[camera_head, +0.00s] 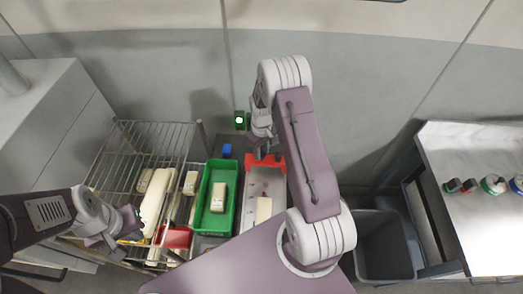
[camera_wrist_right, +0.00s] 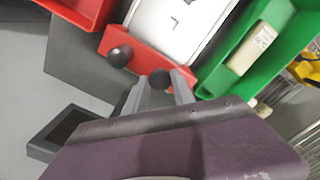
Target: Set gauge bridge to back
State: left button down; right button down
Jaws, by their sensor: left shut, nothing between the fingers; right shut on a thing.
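The red gauge bridge (camera_head: 265,162) lies across the far end of a pale plate (camera_head: 262,187) in the head view. In the right wrist view the bridge (camera_wrist_right: 185,76) shows two black knobs, one free (camera_wrist_right: 120,56) and one (camera_wrist_right: 160,78) between my fingertips. My right gripper (camera_wrist_right: 160,88) is shut on that knob; its arm hides part of the plate in the head view. My left gripper (camera_head: 128,234) is shut and empty, low over the wire rack at the left.
A green tray (camera_head: 204,214) with a cream block (camera_head: 218,197) stands left of the plate. A wire rack (camera_head: 135,133) holds more pale blocks. A grey bin (camera_head: 385,246) and a light table (camera_head: 465,160) stand at the right.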

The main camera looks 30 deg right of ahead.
jog(key=shift+w+r, duration=0.1)
jog(key=shift+w, duration=0.1)
jog(key=c, duration=1.1)
grip_release()
jog(key=shift+d, duration=0.1)
jog(key=shift+o, duration=0.2)
notch_tip(320, 180, up, 8)
jog(key=shift+b, duration=1.15)
jog(key=shift+r, duration=0.45)
jog(key=shift+f, duration=0.1)
